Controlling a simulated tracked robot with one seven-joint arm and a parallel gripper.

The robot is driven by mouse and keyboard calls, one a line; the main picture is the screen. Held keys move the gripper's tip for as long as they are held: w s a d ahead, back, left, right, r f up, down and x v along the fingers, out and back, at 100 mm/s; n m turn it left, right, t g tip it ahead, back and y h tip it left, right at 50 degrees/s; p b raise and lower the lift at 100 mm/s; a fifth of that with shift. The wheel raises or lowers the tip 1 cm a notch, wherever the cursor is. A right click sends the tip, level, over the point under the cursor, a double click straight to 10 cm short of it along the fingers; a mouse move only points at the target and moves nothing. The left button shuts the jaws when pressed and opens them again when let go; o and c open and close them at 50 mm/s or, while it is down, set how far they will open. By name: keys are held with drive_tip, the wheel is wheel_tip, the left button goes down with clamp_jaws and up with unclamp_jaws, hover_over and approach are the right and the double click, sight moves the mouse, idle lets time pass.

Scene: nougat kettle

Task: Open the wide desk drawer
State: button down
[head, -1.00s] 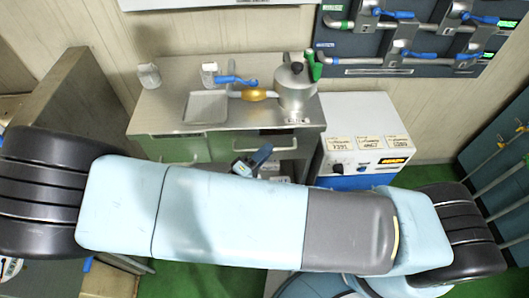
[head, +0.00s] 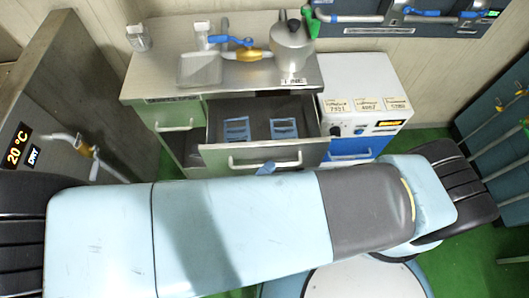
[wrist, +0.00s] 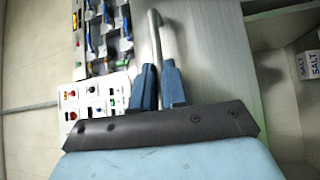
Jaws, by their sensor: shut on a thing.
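The wide desk drawer (head: 308,153) is pulled well out of the steel-topped desk (head: 160,75) in the head view. Its pale green front carries a light bar handle (head: 292,160). Two blue slotted pieces lie inside. My gripper (wrist: 159,75) has its two blue fingers on either side of the handle bar (wrist: 155,35) in the wrist view and is shut on it. In the head view only a small blue bit of the gripper (head: 265,168) shows just below the handle; my arm hides the rest.
A kettle (head: 291,48), a metal tray (head: 200,70) and a tap stand on the desk. A narrow drawer (head: 174,116) is at its left. A white control box (head: 362,98) stands right of the desk. A dark grey cabinet (head: 75,95) stands at the left.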

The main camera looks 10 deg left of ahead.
drive_tip(key=shift+s+d+f, duration=0.1)
drive_tip(key=shift+s+d, duration=0.1)
drive_tip(key=shift+s, duration=0.6)
drive_tip(key=c, duration=1.2)
unclamp_jaws()
drive_tip(key=shift+o, duration=0.2)
drive_tip(key=shift+a, duration=0.1)
drive_tip(key=v, duration=1.3)
drive_tip(key=shift+s, duration=0.3)
drive_tip(key=shift+a, duration=0.15)
